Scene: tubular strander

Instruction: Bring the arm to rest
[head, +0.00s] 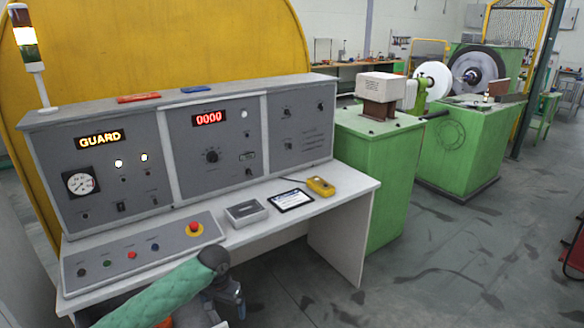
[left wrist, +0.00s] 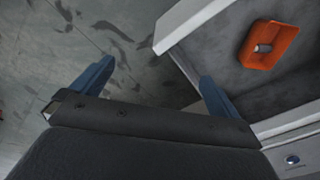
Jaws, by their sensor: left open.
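My left arm comes in at the bottom of the head view in a green quilted sleeve. Its left gripper (head: 231,298) is in front of the control desk (head: 345,200), beside its near edge, and its fingers are hard to make out there. In the left wrist view the left gripper (left wrist: 155,78) has its two blue fingers wide apart, with nothing between them. Grey floor and a pale panel edge lie beyond the fingers. My right gripper is not in view.
The desk's sloped panel has a red emergency stop (head: 195,229) and several buttons. A grey box (head: 246,213), a tablet (head: 292,200) and a yellow device (head: 321,187) lie on the desktop. An orange object (left wrist: 262,45) shows near the fingers. Floor (head: 430,260) at right is clear.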

